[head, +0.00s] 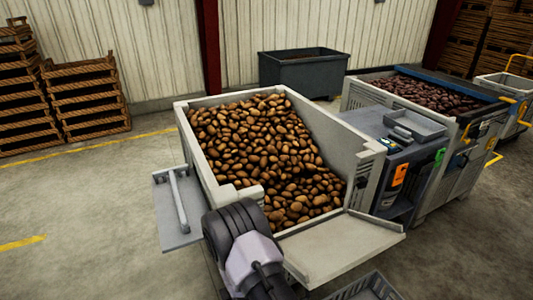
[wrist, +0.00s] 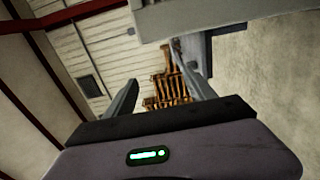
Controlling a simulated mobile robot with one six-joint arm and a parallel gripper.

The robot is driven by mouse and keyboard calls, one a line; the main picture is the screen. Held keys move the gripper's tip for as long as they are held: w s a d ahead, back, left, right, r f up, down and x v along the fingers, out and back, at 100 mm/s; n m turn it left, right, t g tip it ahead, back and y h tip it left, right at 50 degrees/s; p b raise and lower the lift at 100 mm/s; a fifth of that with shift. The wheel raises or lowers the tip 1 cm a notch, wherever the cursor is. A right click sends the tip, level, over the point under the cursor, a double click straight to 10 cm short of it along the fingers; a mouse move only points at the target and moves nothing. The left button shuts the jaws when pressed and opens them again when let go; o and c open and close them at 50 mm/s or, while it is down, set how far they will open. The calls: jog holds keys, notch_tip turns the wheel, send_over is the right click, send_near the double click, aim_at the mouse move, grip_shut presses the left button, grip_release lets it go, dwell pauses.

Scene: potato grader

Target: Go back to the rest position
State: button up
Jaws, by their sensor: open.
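In the wrist view, my gripper (wrist: 160,92) is open, its two fingers spread apart with nothing between them. The wall and stacked wooden crates (wrist: 168,85) show in the distance past the fingers. In the head view, my arm rises at the bottom centre, in front of the near side of a large grey bin (head: 182,122) full of potatoes (head: 255,140). The fingers cannot be made out in the head view. Part of a pale surface crosses the top of the wrist view, close to the camera.
A grey side shelf (head: 172,240) with a bar juts left of the bin. A pale chute plate (head: 345,245) slopes off its front right. A workbench with a tray (head: 415,124) and a second potato bin (head: 410,90) stand right. Floor at left is clear before wooden crates (head: 85,95).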

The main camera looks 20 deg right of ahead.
jog(key=s+a+r+n+g+y, duration=0.1)
jog(key=a+r+n+g+y, duration=0.1)
jog(key=a+r+n+y, duration=0.5)
jog(key=s+a+r+n+g+y, duration=0.15)
jog(key=a+r+n+y, duration=0.3)
jog(key=r, duration=0.55)
jog(key=s+a+r+n+g+y, duration=0.4)
jog(key=s+a+r+n+g, duration=0.1)
jog(key=s+r+n+g, duration=0.7)
jog(key=s+d+f+n+g+h, duration=0.2)
jog(key=s+d+n+h, duration=0.15)
jog(key=s+n, duration=0.3)
jog(key=s+d+f+n+g+h, duration=0.1)
jog(key=s+d+n+g+h, duration=0.2)
jog(key=s+n, duration=0.4)
jog(key=w+d+n+t+h, duration=0.2)
jog(key=d+n+t+h, duration=0.6)
jog(key=d, duration=1)
jog(key=n+h, duration=0.2)
jog(key=shift+w+d+f+t+h, duration=0.15)
jog(key=shift+w+d+t+h, duration=0.1)
jog(key=shift+d+t+h, duration=0.15)
